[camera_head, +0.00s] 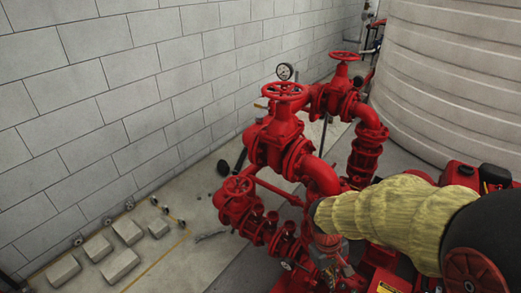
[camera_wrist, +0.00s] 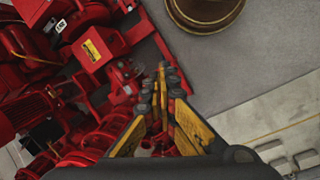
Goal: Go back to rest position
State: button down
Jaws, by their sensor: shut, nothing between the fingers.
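My gripper (camera_wrist: 162,82) shows in the wrist view. Its yellow and dark fingers come together at the tips with nothing between them. It is above the red pumpset (camera_wrist: 105,70), which fills the left of that view. In the head view my arm, in a yellow-green sleeve, reaches in from the right over the pumpset (camera_head: 283,155). The sleeve hides part of the red pipework, and my fingers cannot be made out there.
A block wall (camera_head: 140,90) runs along the left, and a large pale tank (camera_head: 445,85) stands at right. Grey blocks (camera_head: 121,264) lie on the floor. Bare floor (camera_head: 195,265) shows between.

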jog(key=s+r+m+t+y, duration=0.1)
jog(key=s+r, duration=0.4)
jog(key=r, duration=0.5)
jog(key=s+a+r+m+t+y, duration=0.1)
jog(key=s+r+m+t, duration=0.2)
jog(key=r, duration=0.8)
jog(key=shift+s+m+t, duration=0.3)
jog(key=shift+s+t, duration=0.7)
jog(key=shift+t, duration=0.2)
jog(key=c, duration=2.6)
grip_release()
